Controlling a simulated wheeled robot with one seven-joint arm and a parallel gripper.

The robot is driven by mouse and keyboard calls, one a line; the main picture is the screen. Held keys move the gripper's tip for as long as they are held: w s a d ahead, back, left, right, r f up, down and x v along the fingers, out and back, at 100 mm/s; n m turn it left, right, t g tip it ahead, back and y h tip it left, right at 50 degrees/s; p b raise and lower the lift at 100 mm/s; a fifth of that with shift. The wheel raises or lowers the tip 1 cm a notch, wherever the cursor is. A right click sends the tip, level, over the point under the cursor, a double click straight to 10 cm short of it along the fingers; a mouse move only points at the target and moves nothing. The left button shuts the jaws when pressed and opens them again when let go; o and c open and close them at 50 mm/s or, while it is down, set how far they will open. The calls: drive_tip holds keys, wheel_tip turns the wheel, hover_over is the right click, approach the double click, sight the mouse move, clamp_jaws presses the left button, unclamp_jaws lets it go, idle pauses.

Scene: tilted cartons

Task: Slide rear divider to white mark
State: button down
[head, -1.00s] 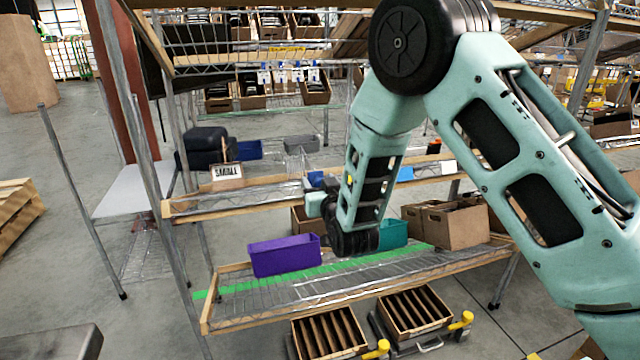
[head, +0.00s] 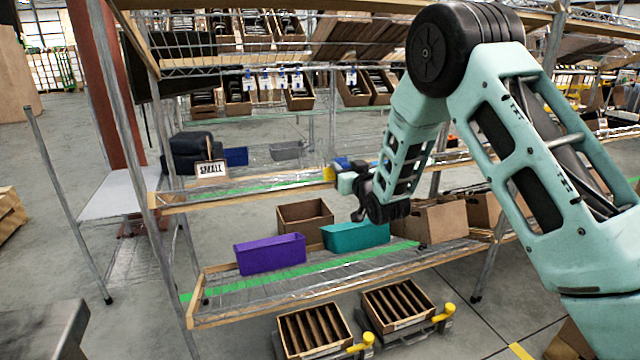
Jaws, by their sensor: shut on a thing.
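My gripper (head: 345,182) is at the front of the middle wire shelf (head: 170,200), right of the SMALL sign. It is small and seen partly from behind, with my wrist covering much of it. A yellow piece (head: 329,174) and a blue piece (head: 343,163) show at its end. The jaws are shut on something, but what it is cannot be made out. I cannot pick out a rear divider or a white mark clearly; my arm covers the right part of the middle shelf's front edge.
The lower wire shelf (head: 193,320) has a green strip and holds a purple bin (head: 270,255) and a teal bin (head: 356,236). Cardboard boxes (head: 305,217) are behind and to the right. Slotted crates (head: 314,333) stand below. A SMALL sign (head: 211,170) is on the middle shelf.

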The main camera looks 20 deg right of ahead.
drive_tip(key=d+b, duration=0.1)
drive_tip(key=d, duration=2.7)
drive_tip(key=shift+r, duration=0.1)
drive_tip(key=c, duration=1.1)
unclamp_jaws()
drive_tip(key=shift+a, duration=0.1)
drive_tip(key=s, duration=1.7)
drive_tip(key=shift+s+p, duration=0.25)
drive_tip(key=shift+p, duration=0.05)
